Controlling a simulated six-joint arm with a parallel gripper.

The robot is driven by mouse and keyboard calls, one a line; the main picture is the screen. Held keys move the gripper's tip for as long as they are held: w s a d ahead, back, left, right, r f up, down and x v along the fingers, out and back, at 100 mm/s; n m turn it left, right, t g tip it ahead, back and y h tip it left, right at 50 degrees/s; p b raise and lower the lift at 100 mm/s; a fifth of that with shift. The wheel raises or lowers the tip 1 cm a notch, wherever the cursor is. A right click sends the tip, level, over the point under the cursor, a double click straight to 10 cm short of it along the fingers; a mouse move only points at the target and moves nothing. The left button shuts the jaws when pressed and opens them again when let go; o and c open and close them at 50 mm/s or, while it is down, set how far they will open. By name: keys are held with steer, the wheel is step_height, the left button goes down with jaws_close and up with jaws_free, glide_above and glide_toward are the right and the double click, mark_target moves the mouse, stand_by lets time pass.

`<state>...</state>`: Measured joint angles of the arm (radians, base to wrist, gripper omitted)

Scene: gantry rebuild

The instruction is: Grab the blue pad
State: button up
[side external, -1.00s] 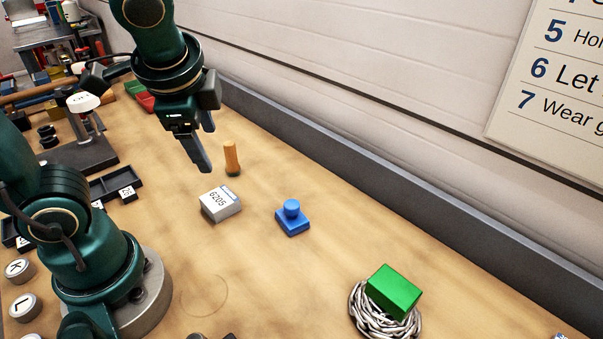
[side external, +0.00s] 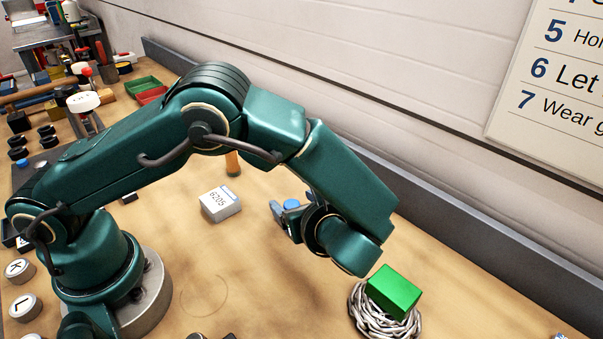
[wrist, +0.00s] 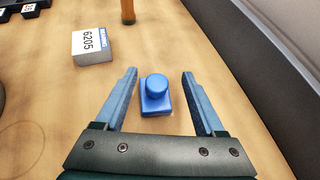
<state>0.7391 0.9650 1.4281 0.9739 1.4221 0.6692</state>
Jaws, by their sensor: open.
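The blue pad (wrist: 155,104) is a small square block with a round knob on top, standing upright on the bench. In the wrist view it lies between the two fingers of my gripper (wrist: 159,88), nearer the left finger, with a gap on the right. My gripper is open and holds nothing. In the side view only the round top of the blue pad (side external: 291,204) clearly shows; my gripper (side external: 291,213) and wrist hide most of the rest.
A white box marked 6205 (side external: 220,203) and an orange-brown peg (side external: 232,162) stand to the left of the pad. A green block (side external: 394,291) rests on a coiled chain (side external: 362,317) at lower right. A grey rail (side external: 450,236) runs along the wall.

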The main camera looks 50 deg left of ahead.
mark_target(287, 202)
steer(key=shift+s+d+f, duration=0.15)
steer(key=shift+s+f, duration=0.1)
steer(key=shift+f, duration=0.15)
steer(key=shift+f+m, duration=0.1)
steer(key=shift+m, duration=0.2)
steer(key=shift+x, duration=2.4)
jaws_close()
